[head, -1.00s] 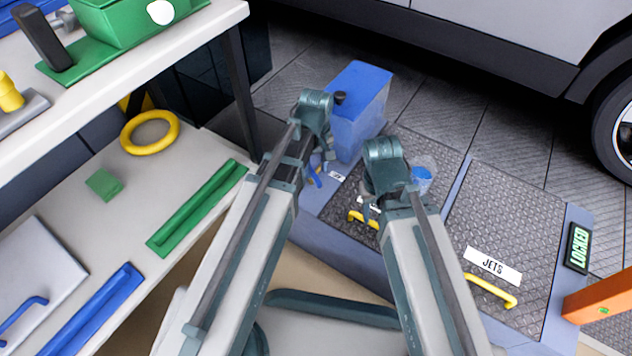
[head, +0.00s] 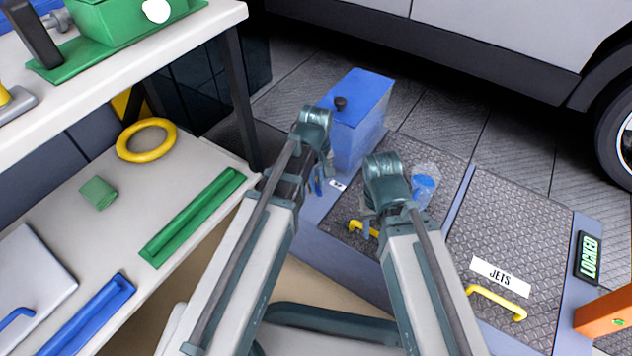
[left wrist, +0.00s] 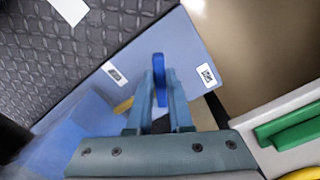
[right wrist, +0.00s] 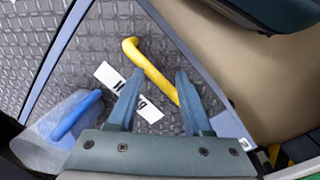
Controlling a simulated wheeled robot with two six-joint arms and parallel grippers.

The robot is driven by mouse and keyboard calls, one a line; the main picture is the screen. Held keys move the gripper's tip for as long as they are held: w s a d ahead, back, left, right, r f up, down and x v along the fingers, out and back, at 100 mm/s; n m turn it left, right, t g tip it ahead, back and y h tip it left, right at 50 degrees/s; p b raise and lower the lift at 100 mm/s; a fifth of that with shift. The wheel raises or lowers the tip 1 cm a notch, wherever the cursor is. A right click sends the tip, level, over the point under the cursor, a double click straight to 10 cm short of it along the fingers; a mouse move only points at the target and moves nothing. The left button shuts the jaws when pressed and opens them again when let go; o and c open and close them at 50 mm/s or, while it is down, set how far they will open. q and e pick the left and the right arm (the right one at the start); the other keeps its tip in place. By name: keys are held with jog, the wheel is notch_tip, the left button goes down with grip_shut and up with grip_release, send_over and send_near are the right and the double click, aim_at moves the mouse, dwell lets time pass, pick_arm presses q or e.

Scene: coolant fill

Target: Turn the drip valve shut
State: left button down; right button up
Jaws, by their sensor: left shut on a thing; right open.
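The drip valve shows as a blue lever (left wrist: 159,80) in the left wrist view, low on the light blue base beside the blue tank (head: 358,143). My left gripper (head: 318,182) is shut on this lever; its two fingers (left wrist: 160,92) stand on either side of it. The lever's lower part and pivot are hidden by the fingers. In the head view only a small blue bit of the lever (head: 318,187) shows. My right gripper (head: 368,222) is open and empty above the yellow handle (right wrist: 150,70) of a dark floor panel.
A clear cup with a blue part (head: 424,187) stands right of my right gripper. A panel labelled JETS (head: 500,276) and a LOCKED sign (head: 587,257) are at the right. A shelf bench (head: 105,240) stands at the left. A vehicle (head: 470,45) is behind.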

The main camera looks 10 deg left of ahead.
dwell(0.3)
pick_arm(q)
jog(key=m, duration=0.2)
jog(key=a+m, duration=0.1)
jog(key=m, duration=0.2)
jog(key=shift+s+a+m, duration=0.3)
jog(key=shift+s+m, duration=0.05)
jog(key=shift+m, duration=0.05)
jog(key=m, duration=0.1)
jog(key=a+m, duration=0.1)
jog(key=m, duration=0.1)
jog(key=shift+w+a+m, duration=0.1)
jog(key=shift+a+m, duration=0.1)
jog(key=shift+m, duration=0.6)
jog(key=shift+a+m, duration=0.2)
jog(key=shift+m, duration=0.6)
jog(key=c, duration=0.8)
grip_release()
jog(key=shift+r, duration=0.15)
pick_arm(e)
jog(key=shift+r, duration=0.1)
